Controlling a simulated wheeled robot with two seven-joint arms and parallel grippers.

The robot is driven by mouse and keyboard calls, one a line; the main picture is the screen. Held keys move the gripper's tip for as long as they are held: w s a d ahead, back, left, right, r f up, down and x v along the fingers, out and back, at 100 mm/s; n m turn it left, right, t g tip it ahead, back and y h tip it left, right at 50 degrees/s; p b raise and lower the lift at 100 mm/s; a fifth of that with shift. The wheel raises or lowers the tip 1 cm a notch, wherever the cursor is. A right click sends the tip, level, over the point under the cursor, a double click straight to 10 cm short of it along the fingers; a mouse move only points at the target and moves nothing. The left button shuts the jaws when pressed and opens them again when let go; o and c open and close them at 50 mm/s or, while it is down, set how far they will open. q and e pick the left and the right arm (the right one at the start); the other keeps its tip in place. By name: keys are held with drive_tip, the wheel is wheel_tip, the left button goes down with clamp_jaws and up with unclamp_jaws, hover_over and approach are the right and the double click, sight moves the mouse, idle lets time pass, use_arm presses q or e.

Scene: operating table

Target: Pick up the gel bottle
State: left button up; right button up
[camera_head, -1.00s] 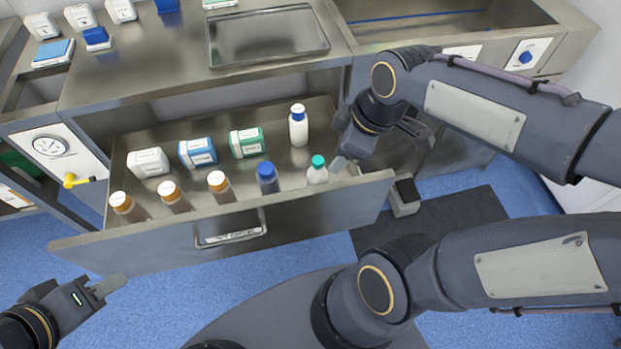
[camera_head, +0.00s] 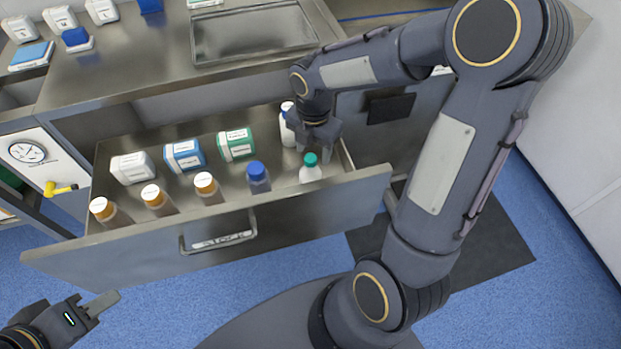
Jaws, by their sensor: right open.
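The open drawer (camera_head: 300,222) holds several bottles and boxes; no label that I can read names the gel bottle. At the back right stands an upright white bottle with a blue cap (camera_head: 287,128), partly hidden by my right gripper (camera_head: 318,142). In front of it, at the right end of the front row, stands a white bottle with a teal cap (camera_head: 310,170). My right gripper is open, pointing down over the drawer's right end, just right of the blue-capped white bottle and behind the teal-capped one. My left gripper (camera_head: 100,304) is low at the left, away from the drawer; its jaw opening is unclear.
White, blue and green boxes (camera_head: 236,145) stand behind. The drawer's right wall is close to my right gripper. A metal tray (camera_head: 252,36) lies on the counter above.

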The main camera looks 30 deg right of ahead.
sight(310, 158)
drive_tip(key=f, duration=0.3)
drive_tip(key=shift+a, duration=0.35)
drive_tip(key=shift+f, duration=0.5)
drive_tip(key=shift+w, duration=0.1)
clamp_jaws()
